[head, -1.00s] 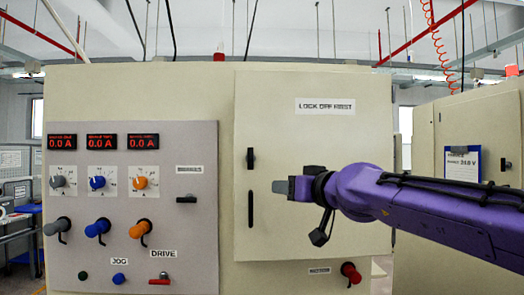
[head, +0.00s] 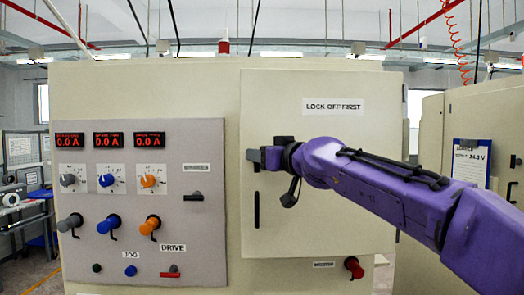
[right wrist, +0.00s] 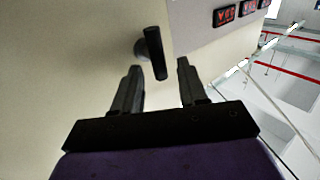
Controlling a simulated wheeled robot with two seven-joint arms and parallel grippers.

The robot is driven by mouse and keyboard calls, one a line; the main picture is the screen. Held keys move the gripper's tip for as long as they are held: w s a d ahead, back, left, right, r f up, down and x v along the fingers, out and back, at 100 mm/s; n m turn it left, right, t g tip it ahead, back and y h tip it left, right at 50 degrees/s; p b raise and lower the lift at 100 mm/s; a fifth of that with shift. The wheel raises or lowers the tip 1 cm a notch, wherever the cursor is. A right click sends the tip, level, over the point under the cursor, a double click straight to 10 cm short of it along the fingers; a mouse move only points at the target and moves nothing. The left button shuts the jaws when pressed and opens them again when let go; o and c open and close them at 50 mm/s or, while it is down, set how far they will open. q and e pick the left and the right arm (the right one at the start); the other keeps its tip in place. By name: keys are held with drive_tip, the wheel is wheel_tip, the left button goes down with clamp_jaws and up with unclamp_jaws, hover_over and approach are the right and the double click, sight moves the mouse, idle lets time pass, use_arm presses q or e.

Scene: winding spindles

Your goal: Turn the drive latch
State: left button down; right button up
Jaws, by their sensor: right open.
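The black latch handle (right wrist: 155,52) stands out from the cream cabinet door (head: 320,205), which bears a "LOCK OFF FIRST" sign. In the right wrist view the near end of the handle lies between the fingertips, with a gap to either side. My right gripper (right wrist: 159,68) is open and empty. In the head view my right gripper (head: 256,158) is in front of the door's left edge and mostly hides the latch. My left gripper is not in view.
Left of the door is a grey control panel (head: 205,235) with knobs, three red displays and a red lever (head: 170,272) below a "DRIVE" label. A black door handle (head: 257,210) is below my right gripper. A red knob (head: 353,267) is at lower right.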

clamp_jaws()
drive_tip(key=shift+d+f+m+t+h+b, duration=0.1)
drive_tip(key=shift+f+m+t+h+b, duration=0.45)
drive_tip(key=shift+m+t+h+b, duration=2.6)
drive_tip(key=shift+d+f+m+t+h+b, duration=0.15)
drive_tip(key=shift+f+m+b, duration=0.35)
drive_tip(key=shift+m+b, duration=3.05)
drive_tip(key=shift+a+f+m+t+h+b, duration=0.1)
drive_tip(key=shift+f+m+t+h+b, duration=0.85)
drive_tip(key=shift+m, duration=4.65)
drive_tip(key=shift+r+m+t+h, duration=0.35)
drive_tip(key=shift+t+h, duration=0.3)
drive_tip(key=shift+h, duration=0.3)
unclamp_jaws()
